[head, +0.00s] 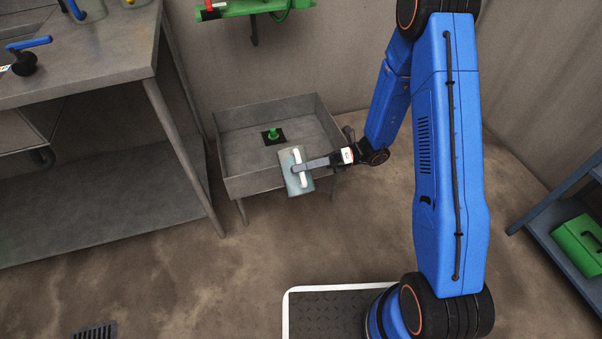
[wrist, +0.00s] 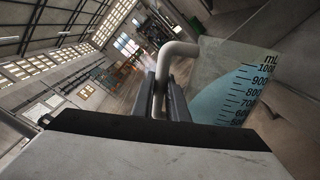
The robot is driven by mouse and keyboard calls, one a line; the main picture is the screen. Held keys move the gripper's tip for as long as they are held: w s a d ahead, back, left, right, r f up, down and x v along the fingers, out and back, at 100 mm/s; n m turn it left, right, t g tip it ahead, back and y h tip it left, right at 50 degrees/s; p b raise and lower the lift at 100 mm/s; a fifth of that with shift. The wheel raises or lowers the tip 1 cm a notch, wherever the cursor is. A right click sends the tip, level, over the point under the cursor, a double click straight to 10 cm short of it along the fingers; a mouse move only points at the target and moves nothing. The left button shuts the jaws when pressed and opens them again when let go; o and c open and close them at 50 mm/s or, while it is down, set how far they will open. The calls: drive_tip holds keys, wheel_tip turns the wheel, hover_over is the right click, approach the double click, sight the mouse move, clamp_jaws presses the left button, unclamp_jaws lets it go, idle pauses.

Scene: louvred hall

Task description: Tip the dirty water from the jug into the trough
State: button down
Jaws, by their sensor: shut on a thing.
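My gripper (head: 302,168) is shut on the white handle of a clear jug (head: 291,181), held up and overlapping the trough's near right rim in the head view. In the wrist view my gripper (wrist: 166,92) has its two dark fingers on the handle, and the jug (wrist: 232,58) shows black mL marks and bluish, cloudy water inside. The jug looks somewhat tilted; no stream of water shows. The trough (head: 235,152) is a grey, shallow metal basin on legs against the wall. The jug hides part of its front wall.
A green piece on a black square (head: 272,136) sits on the trough's floor. A grey metal table (head: 110,75) stands left. A green wall-mounted rack (head: 250,8) hangs above. A blue shelf with a green box (head: 582,243) is at right. A floor drain (head: 95,331) lies front left.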

sight(298, 152)
drive_tip(key=shift+w+a+r+m, duration=0.15)
drive_tip(key=shift+w+r+m, duration=0.25)
drive_tip(key=shift+w+r, duration=0.1)
drive_tip(key=shift+w+a+r+m, duration=0.1)
drive_tip(key=shift+w+r+m, duration=0.25)
drive_tip(key=shift+r, duration=0.2)
idle(0.4)
drive_tip(key=shift+w+a+r+m, duration=0.1)
drive_tip(key=shift+w+r+m, duration=0.25)
drive_tip(key=shift+r+m, duration=0.15)
idle(0.5)
drive_tip(key=shift+w+a+r+m, duration=0.15)
drive_tip(key=shift+w+r+m, duration=0.3)
drive_tip(key=shift+r, duration=0.05)
idle(0.5)
